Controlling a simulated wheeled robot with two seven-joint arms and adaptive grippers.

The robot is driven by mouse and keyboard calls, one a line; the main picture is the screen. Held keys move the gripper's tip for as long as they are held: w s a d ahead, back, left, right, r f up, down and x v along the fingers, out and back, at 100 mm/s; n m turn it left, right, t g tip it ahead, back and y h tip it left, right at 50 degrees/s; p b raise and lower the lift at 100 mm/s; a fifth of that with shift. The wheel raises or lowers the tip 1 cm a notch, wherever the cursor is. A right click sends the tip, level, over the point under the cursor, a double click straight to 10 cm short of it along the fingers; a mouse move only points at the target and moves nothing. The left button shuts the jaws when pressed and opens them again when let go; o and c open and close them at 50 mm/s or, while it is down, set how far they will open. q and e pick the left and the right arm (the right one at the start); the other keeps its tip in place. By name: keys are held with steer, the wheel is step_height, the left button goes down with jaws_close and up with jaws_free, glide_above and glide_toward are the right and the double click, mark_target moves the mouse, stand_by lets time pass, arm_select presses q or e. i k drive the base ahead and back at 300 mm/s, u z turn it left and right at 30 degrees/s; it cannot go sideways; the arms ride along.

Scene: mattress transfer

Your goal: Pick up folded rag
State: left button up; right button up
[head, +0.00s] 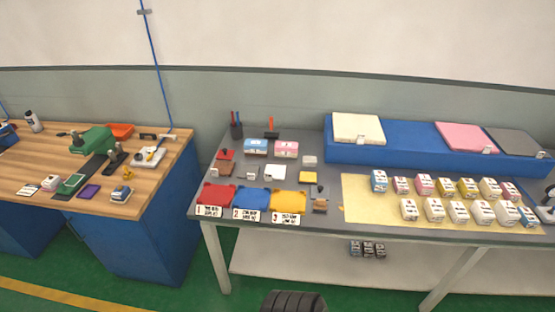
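I cannot tell for certain which item is the folded rag. A small white folded-looking piece (275,172) lies on the grey table in the middle of the small items. Red (217,195), blue (251,198) and yellow (288,200) cloth-like pieces lie in a row along the table's front left edge, behind cards numbered 1, 2 and 3. A flat yellow piece (307,177) lies to the right of the white one. Neither of my grippers is in view.
The grey table (325,232) carries a blue riser (385,157) with pads and several small boxes on a yellow mat (357,203). A wooden workbench (150,189) with tools stands at the left, across a floor gap. A lower shelf (300,262) holds small dark items.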

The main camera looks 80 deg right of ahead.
mark_target(309, 161)
steer(key=i, duration=1.05)
steer(key=z, duration=3.9)
